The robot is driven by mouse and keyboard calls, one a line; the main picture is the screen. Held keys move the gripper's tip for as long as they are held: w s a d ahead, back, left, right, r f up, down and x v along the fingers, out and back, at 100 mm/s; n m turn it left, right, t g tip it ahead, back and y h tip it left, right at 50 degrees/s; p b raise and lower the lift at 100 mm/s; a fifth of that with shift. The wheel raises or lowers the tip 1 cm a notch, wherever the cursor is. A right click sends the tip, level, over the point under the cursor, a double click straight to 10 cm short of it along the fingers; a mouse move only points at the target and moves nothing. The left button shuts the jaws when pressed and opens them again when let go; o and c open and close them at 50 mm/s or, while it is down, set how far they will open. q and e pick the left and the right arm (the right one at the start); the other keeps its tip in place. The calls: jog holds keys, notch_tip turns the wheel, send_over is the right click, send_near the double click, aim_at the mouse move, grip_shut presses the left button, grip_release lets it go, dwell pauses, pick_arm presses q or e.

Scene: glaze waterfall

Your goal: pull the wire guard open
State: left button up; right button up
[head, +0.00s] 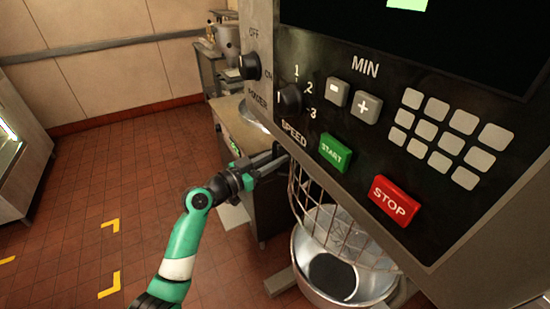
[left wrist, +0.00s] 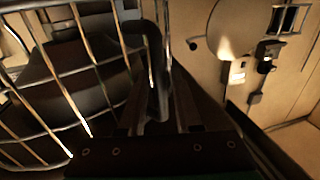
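The wire guard (head: 338,228) is a curved metal grid under the mixer's control panel, in front of the steel bowl (head: 374,284). Its bars fill the left of the left wrist view (left wrist: 75,65). My left gripper (head: 275,158) is at the guard's upper left edge, its tips partly hidden by the mixer housing. In the left wrist view, a dark bent rod (left wrist: 158,70) beside the grid reaches down between the two fingers (left wrist: 162,112). The fingers look apart, with gaps beside the rod; I cannot tell whether either touches it. My right gripper is not in view.
The mixer's panel (head: 390,135) with a green START button (head: 335,152) and red STOP button (head: 394,201) overhangs the guard. A counter (head: 247,140) stands behind my left gripper.

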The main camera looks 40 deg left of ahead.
pick_arm(q)
grip_shut()
dwell(1.1)
